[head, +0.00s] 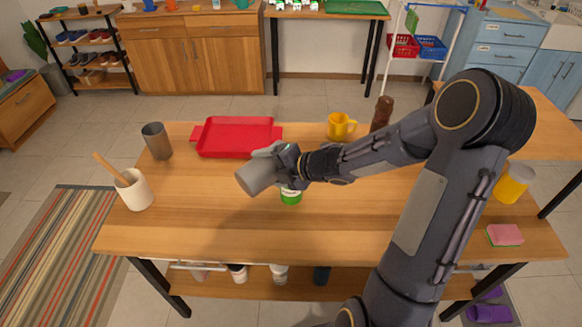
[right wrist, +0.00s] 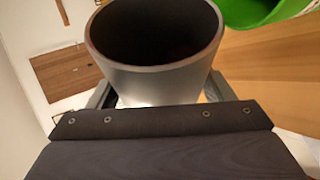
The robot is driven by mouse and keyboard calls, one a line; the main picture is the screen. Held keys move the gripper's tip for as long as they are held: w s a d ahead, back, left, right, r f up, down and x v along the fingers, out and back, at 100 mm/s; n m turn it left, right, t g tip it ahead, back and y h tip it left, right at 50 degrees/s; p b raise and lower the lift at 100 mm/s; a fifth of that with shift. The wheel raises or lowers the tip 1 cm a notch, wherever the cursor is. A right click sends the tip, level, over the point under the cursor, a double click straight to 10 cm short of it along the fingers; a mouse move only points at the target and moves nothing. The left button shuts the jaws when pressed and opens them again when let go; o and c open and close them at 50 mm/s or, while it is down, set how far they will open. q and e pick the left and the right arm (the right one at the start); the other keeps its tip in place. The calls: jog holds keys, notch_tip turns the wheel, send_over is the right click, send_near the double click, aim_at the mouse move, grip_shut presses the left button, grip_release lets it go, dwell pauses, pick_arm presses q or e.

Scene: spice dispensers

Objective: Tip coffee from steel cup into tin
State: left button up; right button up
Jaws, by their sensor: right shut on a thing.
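My right gripper (head: 281,158) is shut on a grey steel cup (head: 253,177) and holds it above the table, tilted with one end toward the left. The right wrist view shows the cup (right wrist: 160,80) close up, its mouth open and its inside dark; I cannot tell what is in it. A green and white container (head: 291,196) stands on the table just below and to the right of the cup, partly hidden by the gripper. Its green part also shows in the right wrist view (right wrist: 250,10). A second grey metal vessel (head: 157,142) stands upright at the table's left. My left gripper is not in view.
A red tray (head: 238,137) lies behind the held cup. A cream pot (head: 133,190) with a wooden utensil is at the left edge. A yellow mug (head: 340,126) and a brown mill (head: 382,113) stand at the back. A sponge (head: 504,235) lies at the right. The front middle is clear.

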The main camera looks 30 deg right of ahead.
jog(key=shift+d+r, duration=0.1)
jog(key=shift+r, duration=0.05)
jog(key=shift+r+p, duration=0.15)
jog(key=shift+p, duration=0.45)
jog(key=shift+w+d+r+m+y+p, duration=0.1)
jog(key=shift+d+r+m+y+p, duration=0.45)
jog(key=shift+p, duration=0.65)
jog(key=shift+d+r+m+y+p, duration=0.25)
jog(key=shift+m+y+p, duration=0.4)
jog(key=shift+p, duration=0.3)
jog(key=shift+w+d+r+m+t+y+p, duration=0.15)
jog(key=shift+d+r+m+t+y+p, duration=0.2)
jog(key=shift+m+y+p, duration=0.2)
dwell(0.5)
jog(key=shift+w+d+r+m+t+y, duration=0.15)
jog(key=shift+d+r+m+t+y, duration=0.2)
jog(key=shift+d+m+y, duration=0.45)
dwell(1.2)
